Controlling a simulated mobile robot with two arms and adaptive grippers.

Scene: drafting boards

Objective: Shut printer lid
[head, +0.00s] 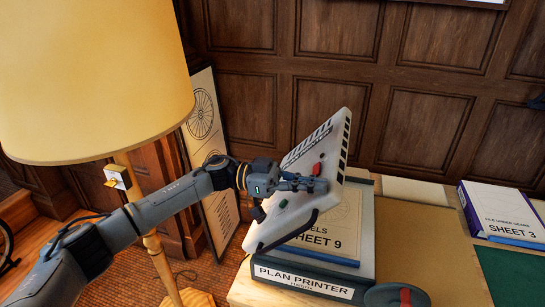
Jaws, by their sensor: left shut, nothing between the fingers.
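The plan printer (300,279) sits on the wooden table with its name label facing front. Its white lid (336,150) stands raised and tilted, with a striped edge and a small red part on its face. A book marked SHEET 9 (335,225) lies on the printer bed under the raised lid and is partly hidden by it. My left gripper (318,185) is shut and empty, in front of the lid's face. I cannot tell whether it touches the lid. My right gripper is not in view.
A floor lamp with a big yellow shade (95,75) stands at the left, close to my left arm. A binder marked SHEET 3 (500,212) lies at the right. The wooden table (440,265) has clear room right of the printer. A panelled wall is behind.

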